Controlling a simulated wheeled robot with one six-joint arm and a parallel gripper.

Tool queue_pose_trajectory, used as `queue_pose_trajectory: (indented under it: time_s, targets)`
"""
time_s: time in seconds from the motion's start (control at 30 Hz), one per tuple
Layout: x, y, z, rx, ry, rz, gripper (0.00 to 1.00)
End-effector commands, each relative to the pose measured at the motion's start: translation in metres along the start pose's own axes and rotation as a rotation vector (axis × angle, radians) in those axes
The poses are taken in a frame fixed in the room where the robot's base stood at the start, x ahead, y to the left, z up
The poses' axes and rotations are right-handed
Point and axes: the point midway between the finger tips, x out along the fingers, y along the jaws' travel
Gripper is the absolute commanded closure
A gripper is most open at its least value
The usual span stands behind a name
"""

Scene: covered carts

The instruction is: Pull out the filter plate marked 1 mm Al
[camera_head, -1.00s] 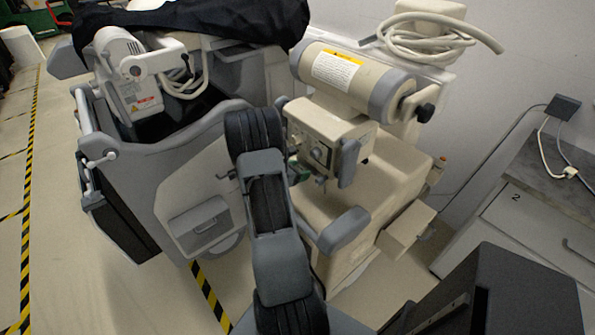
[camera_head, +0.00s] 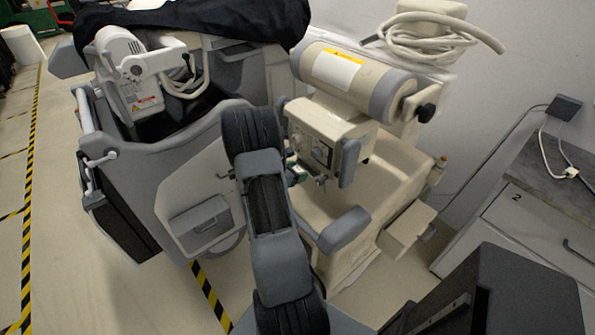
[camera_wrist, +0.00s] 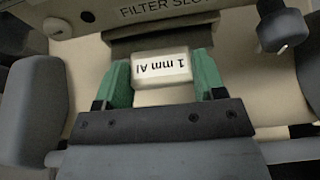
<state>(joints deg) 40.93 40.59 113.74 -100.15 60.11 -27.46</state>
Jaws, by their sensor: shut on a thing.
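The filter plate's pale tab (camera_wrist: 161,68) shows the words 1 mm Al upside down in the wrist view. My gripper (camera_wrist: 162,82) is shut on this tab, with a green finger at each side. The dark filter slot (camera_wrist: 125,47) lies just beyond the tab, under a housing face with partly cut-off FILTER SLOT lettering. I cannot tell how much of the plate is inside the slot. In the head view my gripper (camera_head: 297,173) is small and partly hidden by my arm, below the beige tube housing (camera_head: 318,135); the plate cannot be made out there.
A dark knob (camera_wrist: 282,27) stands right of the slot, and a pale round knob (camera_wrist: 57,28) left of it. A grey cart (camera_head: 165,165) under a black cover (camera_head: 200,20) stands left of my arm. A drawer cabinet (camera_head: 535,215) stands at the right.

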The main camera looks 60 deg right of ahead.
Motion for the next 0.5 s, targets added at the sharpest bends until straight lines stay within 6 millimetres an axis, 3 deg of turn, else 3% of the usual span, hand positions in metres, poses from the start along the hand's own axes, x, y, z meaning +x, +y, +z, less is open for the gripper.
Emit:
queue_pose_trajectory:
  time_s: [0.5]
  targets:
    - [-0.016, 0.0, -0.006, 0.0, 0.0, 0.001, 0.63]
